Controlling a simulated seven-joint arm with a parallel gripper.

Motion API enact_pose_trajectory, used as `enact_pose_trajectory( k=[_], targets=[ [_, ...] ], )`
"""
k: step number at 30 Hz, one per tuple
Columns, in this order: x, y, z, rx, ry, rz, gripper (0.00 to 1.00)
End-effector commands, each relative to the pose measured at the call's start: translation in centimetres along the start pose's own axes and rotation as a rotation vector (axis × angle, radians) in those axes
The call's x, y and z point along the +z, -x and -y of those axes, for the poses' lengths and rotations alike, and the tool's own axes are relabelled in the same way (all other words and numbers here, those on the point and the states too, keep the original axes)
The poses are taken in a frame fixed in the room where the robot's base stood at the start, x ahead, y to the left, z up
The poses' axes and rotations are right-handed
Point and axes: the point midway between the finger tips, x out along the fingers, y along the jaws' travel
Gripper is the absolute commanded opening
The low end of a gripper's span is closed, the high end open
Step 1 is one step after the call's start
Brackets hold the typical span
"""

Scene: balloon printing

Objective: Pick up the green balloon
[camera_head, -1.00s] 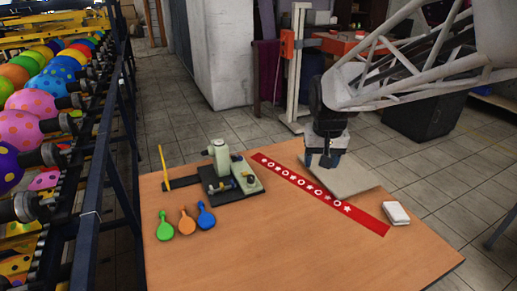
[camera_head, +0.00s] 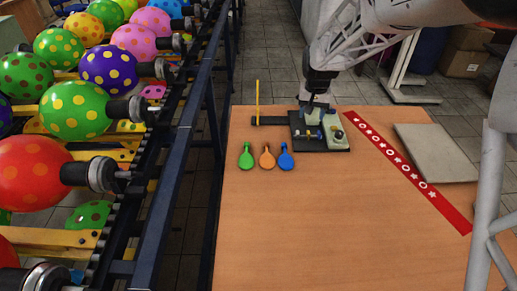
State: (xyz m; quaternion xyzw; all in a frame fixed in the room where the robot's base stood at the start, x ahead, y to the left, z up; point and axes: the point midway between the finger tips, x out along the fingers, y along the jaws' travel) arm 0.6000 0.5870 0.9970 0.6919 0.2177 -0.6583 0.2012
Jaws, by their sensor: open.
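The green balloon (camera_head: 246,156) lies flat and uninflated on the wooden table (camera_head: 300,230), near its left edge. It is the leftmost of three balloons in a row. My gripper (camera_head: 316,110) is open and hangs over the small printing machine (camera_head: 335,136), up and to the right of the green balloon and apart from it. The gripper holds nothing that I can see. It hides part of the machine behind it.
An orange balloon (camera_head: 267,157) and a blue balloon (camera_head: 286,156) lie beside the green one. A yellow upright stick (camera_head: 257,103) stands behind them. A red strip (camera_head: 400,165) and a grey board (camera_head: 436,153) lie to the right. A rack of inflated balloons (camera_head: 166,200) runs along the left. The table front is clear.

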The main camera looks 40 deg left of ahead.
Motion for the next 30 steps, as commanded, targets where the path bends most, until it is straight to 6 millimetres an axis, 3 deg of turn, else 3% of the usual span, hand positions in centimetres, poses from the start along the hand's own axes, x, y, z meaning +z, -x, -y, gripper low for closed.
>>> enact_pose_trajectory(
  k=[1, 9, 18, 24, 30],
  targets=[
    [-0.7, -1.3, 1.9, 0.0, 0.017, 0.006, 0.57],
    [-3.1, -7.2, 11.0, 0.0, 0.091, 0.027, 0.57],
    [-4.0, -13.5, 20.2, 0.002, 0.161, 0.047, 0.57],
    [-4.0, -15.5, 23.0, 0.003, 0.182, 0.052, 0.57],
    [-4.0, -15.7, 23.4, 0.003, 0.184, 0.053, 0.57]
  ],
)
